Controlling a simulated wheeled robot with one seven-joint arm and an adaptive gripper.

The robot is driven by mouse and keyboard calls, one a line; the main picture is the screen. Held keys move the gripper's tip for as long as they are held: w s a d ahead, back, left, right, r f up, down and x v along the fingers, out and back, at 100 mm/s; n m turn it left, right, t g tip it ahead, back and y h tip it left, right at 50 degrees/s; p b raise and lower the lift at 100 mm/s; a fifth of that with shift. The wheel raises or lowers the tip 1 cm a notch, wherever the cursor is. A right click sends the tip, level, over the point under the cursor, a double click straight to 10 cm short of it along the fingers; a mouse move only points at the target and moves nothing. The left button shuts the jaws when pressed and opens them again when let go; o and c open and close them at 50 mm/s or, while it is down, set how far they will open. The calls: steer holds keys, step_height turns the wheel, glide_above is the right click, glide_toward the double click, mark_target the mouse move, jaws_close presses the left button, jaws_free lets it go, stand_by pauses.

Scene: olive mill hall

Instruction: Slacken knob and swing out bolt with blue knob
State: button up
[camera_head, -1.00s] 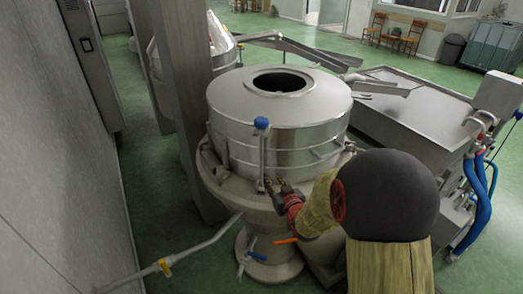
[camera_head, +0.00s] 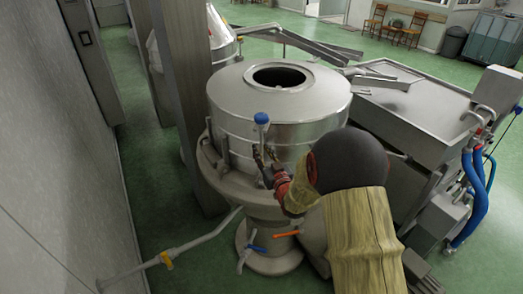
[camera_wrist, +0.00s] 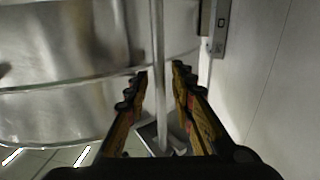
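The bolt's blue knob (camera_head: 261,118) stands at the top of an upright grey rod, in front of the steel vessel (camera_head: 235,140). My gripper (camera_head: 264,152) is just below the knob, at the rod, and hides the bolt's lower part in the head view. In the wrist view the rod (camera_wrist: 157,50) runs between the two fingers of my gripper (camera_wrist: 160,72). The fingers are open, with a gap visible on each side of the rod. A metal piece (camera_wrist: 150,132) shows at the rod's far end. The knob is outside the wrist view.
A grey post (camera_head: 178,110) stands left of the vessel. Below are a blue-handled valve (camera_head: 255,248), an orange lever (camera_head: 287,234) and a pipe with a yellow valve (camera_head: 167,258). A steel trough (camera_head: 420,115) is to the right. Green floor lies open at left.

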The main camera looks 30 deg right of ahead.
steer(key=shift+w, duration=0.25)
steer(key=shift+c, duration=0.6)
jaws_close()
